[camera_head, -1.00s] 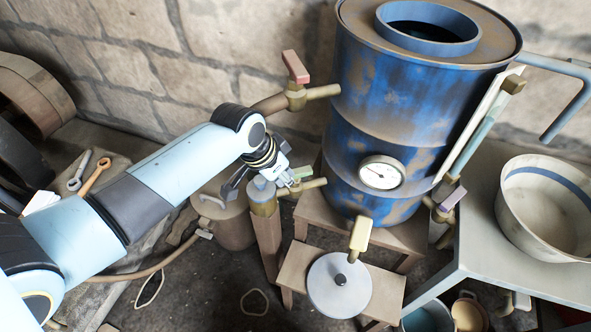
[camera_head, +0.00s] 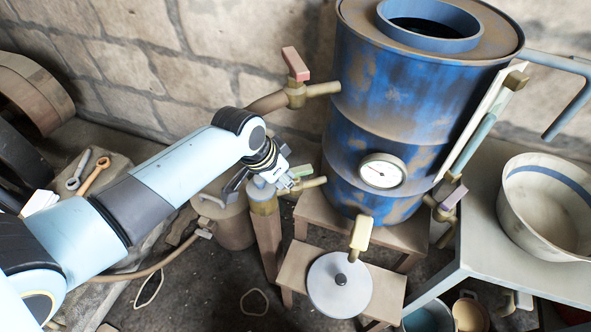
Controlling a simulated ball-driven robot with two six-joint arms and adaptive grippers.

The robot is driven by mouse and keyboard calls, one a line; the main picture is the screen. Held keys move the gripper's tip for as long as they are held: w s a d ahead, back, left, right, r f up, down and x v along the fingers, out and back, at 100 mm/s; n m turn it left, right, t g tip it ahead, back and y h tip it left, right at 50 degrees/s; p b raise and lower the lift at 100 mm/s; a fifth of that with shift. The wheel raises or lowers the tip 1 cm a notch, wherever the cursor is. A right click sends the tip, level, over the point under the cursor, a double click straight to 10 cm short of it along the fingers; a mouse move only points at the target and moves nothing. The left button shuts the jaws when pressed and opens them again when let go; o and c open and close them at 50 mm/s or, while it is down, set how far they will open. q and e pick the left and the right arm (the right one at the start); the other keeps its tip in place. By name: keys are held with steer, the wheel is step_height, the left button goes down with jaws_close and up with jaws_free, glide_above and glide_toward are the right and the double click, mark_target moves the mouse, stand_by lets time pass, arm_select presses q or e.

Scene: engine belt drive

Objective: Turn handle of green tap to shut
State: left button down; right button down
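The green tap handle (camera_head: 302,171) sits on a brass tap whose pipe (camera_head: 315,183) runs into the lower left side of the blue barrel (camera_head: 385,95). My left gripper (camera_head: 286,183) is at the green handle, with its fingers beside or against it. The fingers are small and partly overlap the handle, so I cannot tell whether they are open or shut, or whether they touch it. My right gripper is not in view.
A red-handled tap (camera_head: 295,68) is above, and a yellow-handled tap (camera_head: 361,233) is at the barrel's front. A purple-handled tap (camera_head: 450,198) is to the right. A wooden stool holds a round grey lid (camera_head: 325,290). A pale basin (camera_head: 545,225) stands on the right table.

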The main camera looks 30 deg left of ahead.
arm_select(q)
steer(key=shift+w+a+f+b, duration=0.75)
steer(key=shift+w+a+f, duration=0.1)
steer(key=shift+a+f, duration=0.3)
step_height(320, 180, up, 7)
steer(key=w+a+p, duration=0.2)
steer(key=p, duration=0.4)
steer(key=shift+w+a, duration=0.3)
steer(key=shift+a, duration=0.05)
stand_by(0.3)
stand_by(0.4)
